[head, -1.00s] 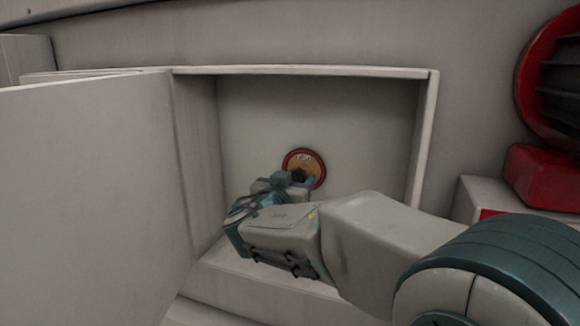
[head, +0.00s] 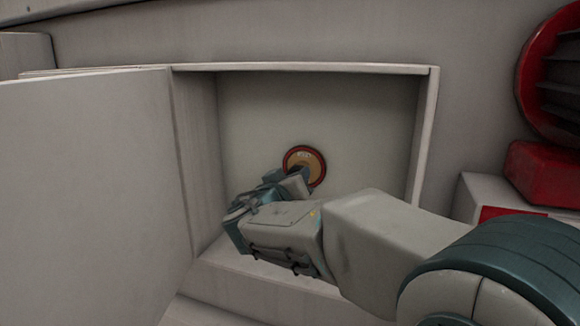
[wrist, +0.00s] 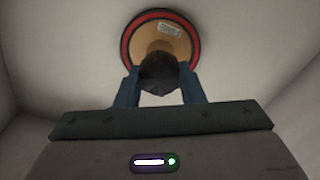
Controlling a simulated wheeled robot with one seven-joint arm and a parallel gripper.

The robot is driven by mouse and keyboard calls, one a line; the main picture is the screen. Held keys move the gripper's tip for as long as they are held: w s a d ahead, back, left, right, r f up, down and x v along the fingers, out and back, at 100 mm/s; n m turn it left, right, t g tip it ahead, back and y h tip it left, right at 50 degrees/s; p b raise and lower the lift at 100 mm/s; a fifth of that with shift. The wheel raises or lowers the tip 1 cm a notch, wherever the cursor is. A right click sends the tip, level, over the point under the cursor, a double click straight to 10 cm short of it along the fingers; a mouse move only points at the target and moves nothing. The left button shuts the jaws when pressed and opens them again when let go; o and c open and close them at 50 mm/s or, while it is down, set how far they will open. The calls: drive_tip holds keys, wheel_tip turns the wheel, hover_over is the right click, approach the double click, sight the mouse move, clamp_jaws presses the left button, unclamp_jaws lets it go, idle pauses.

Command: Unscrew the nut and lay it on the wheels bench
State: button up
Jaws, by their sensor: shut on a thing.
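In the wrist view, my gripper (wrist: 159,84) is shut on a dark nut (wrist: 159,73), one blue finger on each side of it. The nut sits at the centre of a tan wheel (wrist: 179,38) with a red rim and a small pale label. In the head view, the wheel (head: 313,158) is on the back wall of an open recess, and my gripper (head: 298,178) reaches its lower part. The nut is mostly hidden there by my gripper. I cannot tell how far the nut is threaded. I cannot make out the wheels bench.
The recess (head: 428,140) has a pale frame around it. An open door panel (head: 90,190) stands on its left. A red motor-like unit (head: 540,175) is at the right. The recess walls are close around my arm.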

drive_tip(key=n+p, duration=0.7)
drive_tip(key=n, duration=1.5)
drive_tip(key=o, duration=1)
